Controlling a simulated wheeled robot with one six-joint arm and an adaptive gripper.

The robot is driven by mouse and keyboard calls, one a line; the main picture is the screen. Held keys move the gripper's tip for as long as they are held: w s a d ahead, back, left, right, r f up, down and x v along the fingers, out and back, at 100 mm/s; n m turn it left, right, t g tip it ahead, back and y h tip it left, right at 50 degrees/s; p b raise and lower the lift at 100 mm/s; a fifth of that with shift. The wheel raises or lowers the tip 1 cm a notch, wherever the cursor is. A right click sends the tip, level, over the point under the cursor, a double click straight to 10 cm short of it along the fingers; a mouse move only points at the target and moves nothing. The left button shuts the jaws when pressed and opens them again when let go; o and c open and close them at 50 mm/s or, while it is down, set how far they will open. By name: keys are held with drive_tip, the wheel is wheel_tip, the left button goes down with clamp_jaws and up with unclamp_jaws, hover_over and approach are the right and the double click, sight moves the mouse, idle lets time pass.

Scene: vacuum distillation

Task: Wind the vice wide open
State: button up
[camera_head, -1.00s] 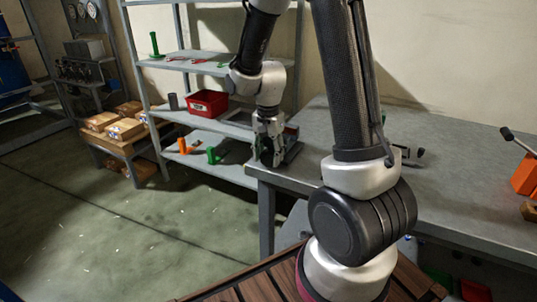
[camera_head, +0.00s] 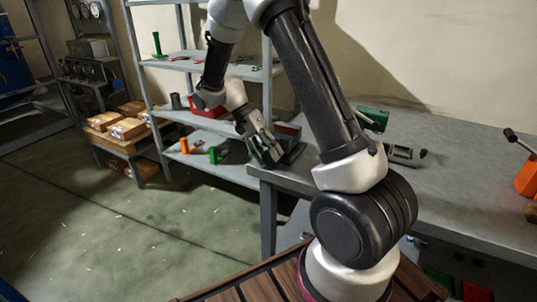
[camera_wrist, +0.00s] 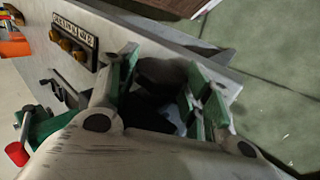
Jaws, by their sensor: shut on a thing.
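The vice (camera_head: 291,143) is a dark grey block at the left corner of the grey bench (camera_head: 440,190), partly hidden by my gripper. My gripper (camera_head: 270,157) is tilted down to the right at the vice's left side. In the wrist view, my gripper (camera_wrist: 163,92) has its green-padded fingers on either side of a dark rounded part (camera_wrist: 160,72), which I take to be the vice's handle. The fingers are shut on it. Its lower part is in shadow, and the vice's jaw gap cannot be made out.
A shelf rack (camera_head: 225,118) stands close to the left, with a red bin (camera_head: 208,107) and orange and green parts. An orange block (camera_head: 527,178) is at right. Floor at left is open.

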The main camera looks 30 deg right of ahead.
drive_tip(key=shift+a+f+g, duration=0.1)
drive_tip(key=shift+g, duration=0.3)
drive_tip(key=o, duration=1)
drive_tip(key=shift+o, duration=0.2)
drive_tip(key=v, duration=1.2)
drive_tip(key=shift+a, duration=0.15)
